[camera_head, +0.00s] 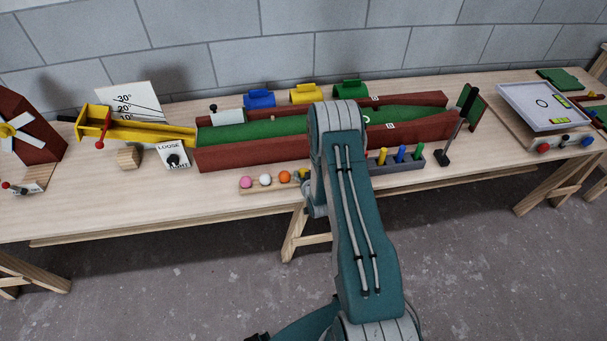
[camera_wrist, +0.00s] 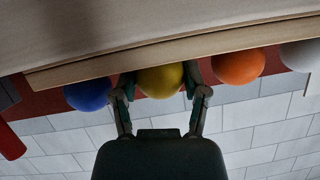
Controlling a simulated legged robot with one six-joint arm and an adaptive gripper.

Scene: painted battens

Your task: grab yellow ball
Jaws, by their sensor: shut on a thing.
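The yellow ball (camera_wrist: 160,80) sits between the two fingers of my gripper (camera_wrist: 160,84) in the wrist view. One finger is on each side of the ball, and the gripper is shut on it. The ball is still in line with its neighbours along the wooden ball rack (camera_wrist: 190,48). In the head view only a small part of the yellow ball (camera_head: 302,173) shows beside my arm, which hides most of the gripper.
An orange ball (camera_wrist: 238,66) and a blue ball (camera_wrist: 88,95) flank the fingers closely. A white ball (camera_head: 265,180) and a pink ball (camera_head: 246,182) sit farther left. A red-walled green lane (camera_head: 250,156) stands behind the rack; a peg tray (camera_head: 405,164) is to the right.

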